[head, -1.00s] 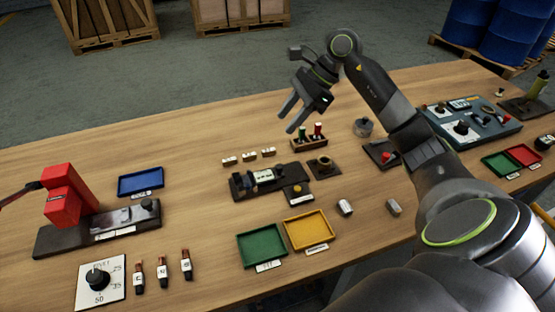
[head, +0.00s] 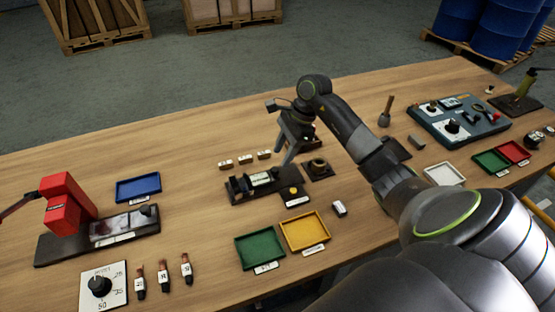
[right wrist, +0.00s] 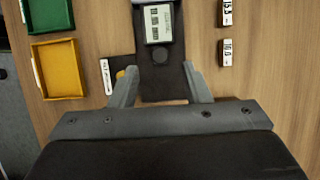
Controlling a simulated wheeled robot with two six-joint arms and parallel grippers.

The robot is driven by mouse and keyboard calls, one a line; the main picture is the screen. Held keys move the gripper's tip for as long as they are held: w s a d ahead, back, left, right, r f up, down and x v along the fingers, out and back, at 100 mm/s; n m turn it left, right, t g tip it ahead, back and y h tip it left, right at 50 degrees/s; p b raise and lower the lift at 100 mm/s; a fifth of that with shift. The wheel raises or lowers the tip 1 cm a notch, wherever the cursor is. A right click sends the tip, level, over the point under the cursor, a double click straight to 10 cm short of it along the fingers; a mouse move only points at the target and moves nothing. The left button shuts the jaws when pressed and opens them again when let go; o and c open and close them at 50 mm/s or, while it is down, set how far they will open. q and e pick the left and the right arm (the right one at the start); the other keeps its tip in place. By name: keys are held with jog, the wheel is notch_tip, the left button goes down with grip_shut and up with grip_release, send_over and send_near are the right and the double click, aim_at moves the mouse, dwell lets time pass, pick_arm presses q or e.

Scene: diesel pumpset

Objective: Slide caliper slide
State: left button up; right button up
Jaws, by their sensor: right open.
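The caliper fixture has a dark base (head: 240,197) near the middle of the table. On it sits a pale display block (head: 262,178), which also shows at the top of the right wrist view (right wrist: 158,22). A dark round knob (right wrist: 160,56) is on the bar below the display. My right gripper (head: 289,157) is open, pointing down by the fixture's right end. In the right wrist view its fingers (right wrist: 161,72) stand apart on either side of the dark bar, with nothing held. I cannot tell whether they touch it. My left gripper is not in view.
A yellow tray (head: 322,236) and a green tray (head: 284,254) lie in front of the fixture. A small block with a yellow button (head: 292,191) adjoins it. Small labelled blocks (head: 245,159) lie behind. A red machine (head: 68,205) stands at the left.

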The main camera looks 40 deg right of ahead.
aim_at(275, 169)
jog(key=shift+p+x, duration=0.4)
jog(key=shift+x, duration=1.95)
grip_shut()
